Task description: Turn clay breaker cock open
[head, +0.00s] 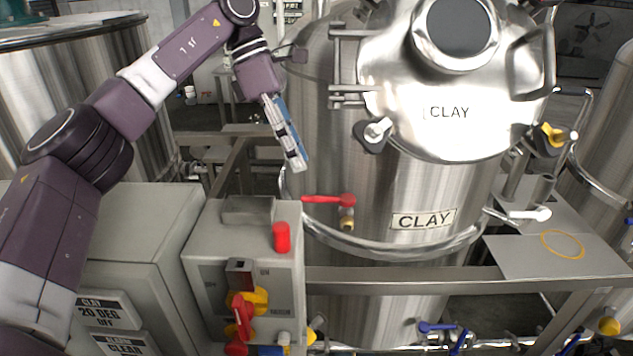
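The steel tank (330,130) carries CLAY labels on its lid and side. A cock with a red lever (325,199) and a brass outlet sits on the tank's left front, its lever lying roughly level and pointing left. No label on this cock is readable, so I cannot tell for sure that it is the breaker cock. My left gripper (296,164) points down, above and left of the red lever, apart from it in the picture. Its fingers show edge-on, so their opening is unclear. My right gripper is out of view.
A grey control box (214,244) with a red knob and red and yellow switches stands below my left gripper. A steel rail (420,281) crosses the tank's front. A white-handled valve (530,214) is at right. Blue-handled valves (437,327) are low down.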

